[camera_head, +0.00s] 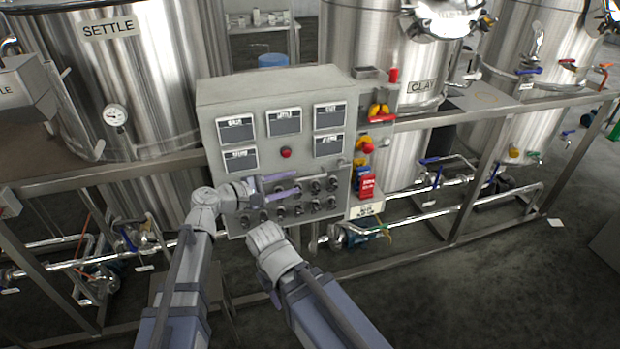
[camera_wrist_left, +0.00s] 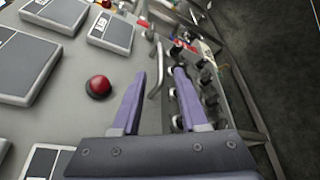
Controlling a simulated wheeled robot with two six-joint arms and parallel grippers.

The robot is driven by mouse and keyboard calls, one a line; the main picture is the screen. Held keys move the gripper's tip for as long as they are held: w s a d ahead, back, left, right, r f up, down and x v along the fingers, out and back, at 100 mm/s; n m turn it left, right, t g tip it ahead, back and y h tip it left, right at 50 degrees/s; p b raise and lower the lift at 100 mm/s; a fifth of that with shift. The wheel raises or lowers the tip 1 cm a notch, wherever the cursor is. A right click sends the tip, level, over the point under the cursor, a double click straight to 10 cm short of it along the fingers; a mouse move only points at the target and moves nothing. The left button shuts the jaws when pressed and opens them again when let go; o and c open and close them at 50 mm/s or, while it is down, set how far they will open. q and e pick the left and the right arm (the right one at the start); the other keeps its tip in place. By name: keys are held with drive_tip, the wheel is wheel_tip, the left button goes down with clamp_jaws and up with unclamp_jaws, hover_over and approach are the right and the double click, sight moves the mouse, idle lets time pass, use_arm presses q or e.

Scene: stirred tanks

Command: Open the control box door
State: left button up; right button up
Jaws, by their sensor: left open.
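The control box (camera_head: 226,91) is a grey cabinet between the tanks, its front door shut. The door carries several dark display panels, a red button (camera_head: 286,153) and rows of black knobs. In the left wrist view a metal bar handle (camera_wrist_left: 155,78) stands near the door's right edge, seen between the fingers of my left gripper (camera_wrist_left: 160,70). My left gripper (camera_head: 299,182) is open in front of the door's lower half, pointing right. I cannot tell whether it touches the handle. My right arm ends below the box; its fingertips are hidden.
Steel tanks labelled SETTLE (camera_head: 150,70) and CLAY (camera_head: 395,60) stand behind, left and right. Red and yellow switches (camera_head: 380,110) and a red tag (camera_head: 367,187) sit at the box's right side. Frame rails and pipes run below. The floor at the right is mostly clear.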

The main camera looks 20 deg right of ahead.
sight(305, 179)
use_arm(q)
drive_tip(key=b+x, duration=0.1)
drive_tip(key=x, duration=0.6)
drive_tip(key=shift+d+f+b, duration=0.15)
drive_tip(key=shift+d+b, duration=0.15)
drive_tip(key=shift+d, duration=0.05)
clamp_jaws()
idle(1.1)
